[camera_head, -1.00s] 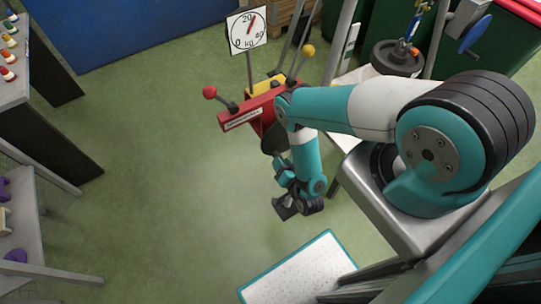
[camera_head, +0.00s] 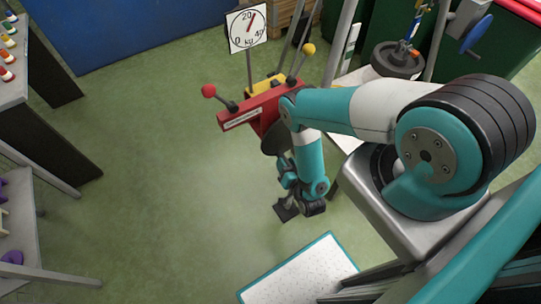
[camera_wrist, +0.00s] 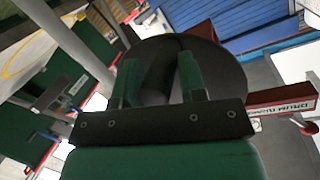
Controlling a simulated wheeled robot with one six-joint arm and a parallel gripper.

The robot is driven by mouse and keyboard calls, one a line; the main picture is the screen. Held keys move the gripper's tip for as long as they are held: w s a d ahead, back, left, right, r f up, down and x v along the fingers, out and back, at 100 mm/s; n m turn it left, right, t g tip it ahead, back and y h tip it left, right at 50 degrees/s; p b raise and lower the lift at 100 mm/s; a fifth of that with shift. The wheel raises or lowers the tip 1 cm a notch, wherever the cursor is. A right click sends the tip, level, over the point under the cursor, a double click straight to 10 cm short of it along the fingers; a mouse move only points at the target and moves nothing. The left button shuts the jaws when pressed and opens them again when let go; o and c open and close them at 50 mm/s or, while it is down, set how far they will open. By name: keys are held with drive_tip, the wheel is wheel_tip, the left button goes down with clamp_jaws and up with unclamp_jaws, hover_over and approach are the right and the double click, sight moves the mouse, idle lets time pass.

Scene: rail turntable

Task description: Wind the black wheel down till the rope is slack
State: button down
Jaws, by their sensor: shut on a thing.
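The black wheel (camera_head: 274,140) is a dark disc below the red beam, partly hidden by my arm in the head view. In the wrist view the wheel (camera_wrist: 222,72) fills the middle behind my gripper (camera_wrist: 160,80). My jaws are shut on its dark handle (camera_wrist: 159,72), one green finger on each side. In the head view a round dark weight (camera_head: 398,60) is at the back right, below a blue and yellow hook (camera_head: 414,26). I cannot make out the rope or tell whether it is slack. The dial (camera_head: 246,28) has its red needle a little past 20.
The red beam (camera_head: 262,105) carries levers with a red knob (camera_head: 208,90) and a yellow knob (camera_head: 308,49). A blue handwheel (camera_head: 476,35) is at the upper right. A speckled mat (camera_head: 300,272) lies in front. The green floor at left centre is clear.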

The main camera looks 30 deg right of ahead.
drive_tip(key=shift+s+f, duration=0.1)
drive_tip(key=shift+d+f+n+h+b, duration=0.3)
drive_tip(key=shift+d+n+b, duration=0.2)
drive_tip(key=shift+d+n, duration=0.4)
drive_tip(key=shift+d+f+n+t+h, duration=0.1)
drive_tip(key=shift+d+n+t+h, duration=0.3)
drive_tip(key=shift+d+n, duration=0.55)
drive_tip(key=shift+d+n+p, duration=0.4)
drive_tip(key=shift+d+n, duration=0.45)
drive_tip(key=shift+n, duration=0.3)
drive_tip(key=shift+d, duration=0.1)
